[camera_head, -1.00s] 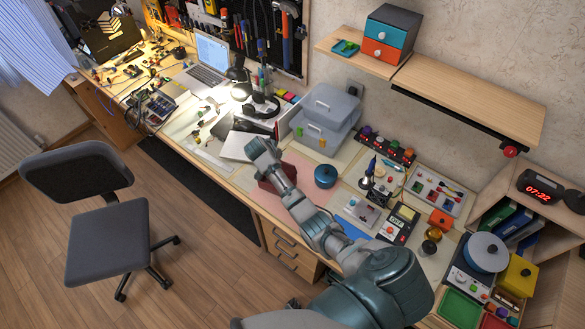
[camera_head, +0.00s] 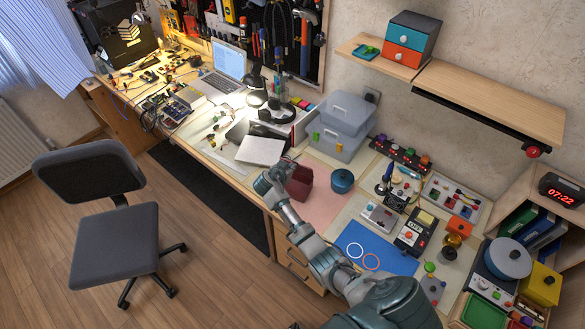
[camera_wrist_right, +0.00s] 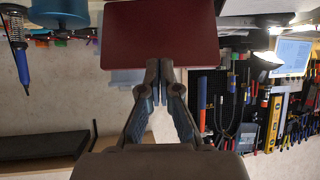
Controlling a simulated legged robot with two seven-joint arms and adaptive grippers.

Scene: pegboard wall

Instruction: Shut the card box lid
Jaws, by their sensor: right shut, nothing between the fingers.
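The card box (camera_head: 299,184) is dark red and sits at the left edge of the pink mat, near the desk's front edge. In the head view its lid position is hard to make out. In the right wrist view a flat dark red panel of the card box (camera_wrist_right: 160,32) fills the top middle. My right gripper (camera_head: 284,165) is at the left side of the box, partly blended with it. In the wrist view its fingertips (camera_wrist_right: 158,66) are together and empty, at the panel's lower edge; contact cannot be told. My left gripper is not in view.
A blue pot (camera_head: 342,181) stands right of the box. Grey storage boxes (camera_head: 338,123) stand behind it, and a white notebook (camera_head: 261,150) lies to the left. A blue mat (camera_head: 377,250) lies to the right. Bare pink mat (camera_head: 318,208) shows in front of the pot.

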